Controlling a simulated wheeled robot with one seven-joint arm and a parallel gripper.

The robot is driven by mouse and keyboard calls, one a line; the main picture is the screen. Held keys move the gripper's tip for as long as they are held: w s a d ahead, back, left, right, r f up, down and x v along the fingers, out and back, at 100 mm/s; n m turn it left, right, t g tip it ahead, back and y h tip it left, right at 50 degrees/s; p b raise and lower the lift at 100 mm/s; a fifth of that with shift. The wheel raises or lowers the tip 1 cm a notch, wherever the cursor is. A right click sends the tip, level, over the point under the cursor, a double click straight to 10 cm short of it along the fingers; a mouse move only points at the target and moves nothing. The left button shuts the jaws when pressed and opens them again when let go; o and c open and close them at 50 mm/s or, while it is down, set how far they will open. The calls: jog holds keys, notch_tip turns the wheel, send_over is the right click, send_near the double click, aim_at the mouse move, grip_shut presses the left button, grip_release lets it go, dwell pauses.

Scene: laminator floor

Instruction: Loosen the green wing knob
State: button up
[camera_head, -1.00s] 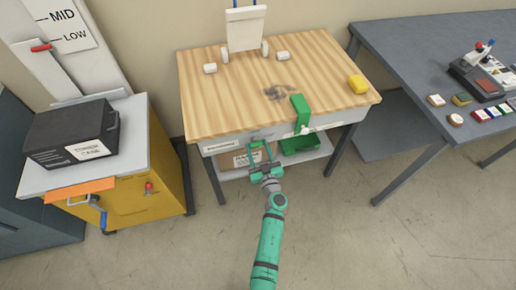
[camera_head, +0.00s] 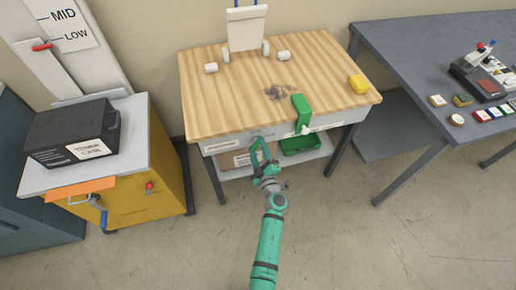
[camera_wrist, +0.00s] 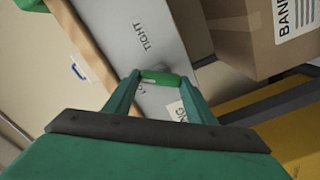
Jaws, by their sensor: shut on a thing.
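The green wing knob (camera_wrist: 163,78) shows in the wrist view as a short green bar between my fingertips, in front of the grey front panel (camera_wrist: 125,30) of the wooden-topped bench. My gripper (camera_wrist: 160,82) is shut on it. "TIGHT" is printed on the panel beside the knob; another label is partly hidden by a finger. In the head view my gripper (camera_head: 261,150) is at the bench's front, left of the green clamp (camera_head: 301,112), and is turned at a slant. The knob itself is hidden or too small to tell there.
A cardboard box (camera_wrist: 240,25) and a green tray (camera_head: 300,145) sit on the shelf below. A yellow cabinet (camera_head: 165,165) with a black case (camera_head: 72,133) stands left. A grey table (camera_head: 415,60) stands right. The floor in front is clear.

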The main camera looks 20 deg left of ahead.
jog(key=n, duration=0.6)
jog(key=shift+f+n, duration=0.15)
jog(key=shift+n, duration=0.15)
dwell(0.5)
jog(key=o, duration=1)
jog(key=shift+o, duration=0.2)
jog(key=shift+s, duration=0.1)
jog(key=v, duration=1)
jog(key=shift+s+d, duration=0.3)
